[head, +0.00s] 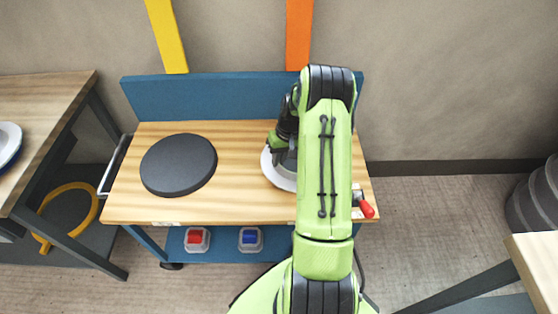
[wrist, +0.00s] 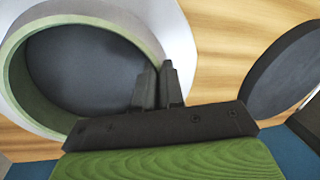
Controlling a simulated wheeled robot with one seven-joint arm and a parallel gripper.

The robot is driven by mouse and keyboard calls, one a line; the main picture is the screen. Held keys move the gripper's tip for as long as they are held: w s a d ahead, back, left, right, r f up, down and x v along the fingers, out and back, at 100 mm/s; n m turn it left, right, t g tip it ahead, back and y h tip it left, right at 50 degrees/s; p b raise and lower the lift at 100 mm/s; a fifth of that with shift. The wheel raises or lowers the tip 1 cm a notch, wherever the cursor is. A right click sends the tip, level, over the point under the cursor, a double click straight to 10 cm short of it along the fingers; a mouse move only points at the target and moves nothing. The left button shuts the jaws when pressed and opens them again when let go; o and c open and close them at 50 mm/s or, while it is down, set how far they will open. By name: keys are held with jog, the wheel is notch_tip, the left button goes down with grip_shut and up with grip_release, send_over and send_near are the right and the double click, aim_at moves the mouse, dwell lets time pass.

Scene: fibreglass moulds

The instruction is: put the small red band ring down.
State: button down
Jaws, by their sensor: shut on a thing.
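My gripper (wrist: 158,88) is shut at the right-hand wall of a round, pale green ring (wrist: 14,80), which shows large in the wrist view. A dark grey-blue round surface (wrist: 85,75) shows inside the ring. A white piece (wrist: 190,45) spreads behind and around the ring. I see no red band on the visible part of the ring. In the head view my gripper (head: 279,148) is over the right part of the workbench, at a white round piece (head: 275,176). My arm hides much of that piece. I cannot tell whether the ring touches what is under it.
A dark grey disc (head: 178,165) lies on the wooden bench top (head: 235,200), left of my gripper; its edge shows in the wrist view (wrist: 285,70). A blue back panel (head: 215,97) stands behind. A red-handled tool (head: 366,209) is at the right edge.

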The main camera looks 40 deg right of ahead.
jog(key=c, duration=1.2)
grip_release()
jog(key=shift+c, duration=0.2)
jog(key=p+v, duration=0.4)
jog(key=v, duration=0.8)
jog(key=s+a+r+n+t+h, duration=0.1)
jog(key=s+a+r+n+h, duration=0.15)
jog(key=a+r, duration=1.3)
jog(key=s+a+r+n+t, duration=0.1)
jog(key=s+a+r, duration=0.1)
jog(key=s+a, duration=0.3)
jog(key=s+a+r+n+t, duration=0.1)
jog(key=s+a, duration=0.5)
jog(key=s, duration=0.6)
jog(key=shift+s+r+t, duration=0.35)
jog(key=shift+r+t, duration=0.25)
jog(key=shift+t, duration=0.2)
